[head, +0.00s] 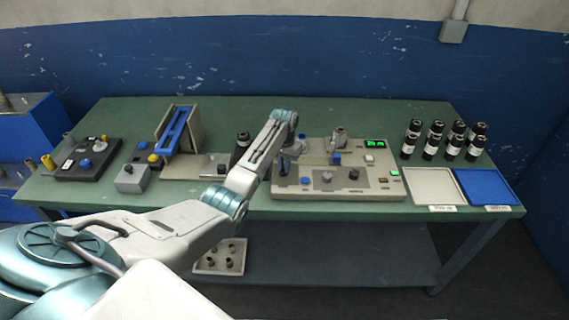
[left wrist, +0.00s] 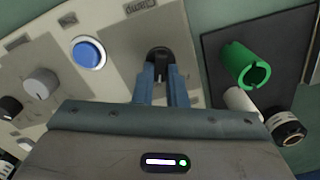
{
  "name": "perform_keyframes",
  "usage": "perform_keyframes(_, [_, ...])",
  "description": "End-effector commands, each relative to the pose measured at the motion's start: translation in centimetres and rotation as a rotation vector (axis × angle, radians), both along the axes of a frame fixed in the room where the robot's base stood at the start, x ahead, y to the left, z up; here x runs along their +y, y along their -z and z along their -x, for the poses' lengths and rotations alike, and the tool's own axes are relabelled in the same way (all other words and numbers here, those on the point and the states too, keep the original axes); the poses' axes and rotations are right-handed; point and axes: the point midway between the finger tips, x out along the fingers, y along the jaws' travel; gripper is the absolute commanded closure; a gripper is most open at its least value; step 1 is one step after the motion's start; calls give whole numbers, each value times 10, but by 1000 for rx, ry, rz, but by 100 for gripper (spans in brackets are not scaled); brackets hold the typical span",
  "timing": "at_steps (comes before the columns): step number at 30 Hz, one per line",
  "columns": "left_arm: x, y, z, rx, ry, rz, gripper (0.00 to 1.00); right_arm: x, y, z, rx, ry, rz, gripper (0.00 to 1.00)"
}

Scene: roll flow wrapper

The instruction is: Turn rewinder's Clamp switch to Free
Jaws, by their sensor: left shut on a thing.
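The rewinder (head: 370,187) is a beige panel unit on the green table, right of centre in the head view. Its Clamp switch is a black knob (left wrist: 158,60) in the left wrist view, below an upside-down label that seems to read Clamp (left wrist: 140,5). My left gripper (left wrist: 161,78) has its two blue fingers on either side of this knob and is shut on it. In the head view my left gripper (head: 285,162) is at the panel's left end, and the arm hides the switch. The knob's setting cannot be read. My right gripper is not in view.
Beside the switch are a blue button (left wrist: 88,53) and a grey knob (left wrist: 40,83). A green tube (left wrist: 243,65) stands close by on the other side. A grey tray (head: 436,202), a blue tray (head: 487,186) and several black rolls (head: 451,152) are at the table's right.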

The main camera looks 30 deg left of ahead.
Motion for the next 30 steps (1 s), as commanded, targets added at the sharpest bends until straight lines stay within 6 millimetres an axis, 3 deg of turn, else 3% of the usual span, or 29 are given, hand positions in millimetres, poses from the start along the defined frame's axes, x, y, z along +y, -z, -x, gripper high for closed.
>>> perform_keyframes(15, [3, -5, 1, 0, -457, 0, 100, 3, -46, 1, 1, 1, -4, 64])
perform_keyframes(30, [5, -4, 2, -2, -839, -1, 100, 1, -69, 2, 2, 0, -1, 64])
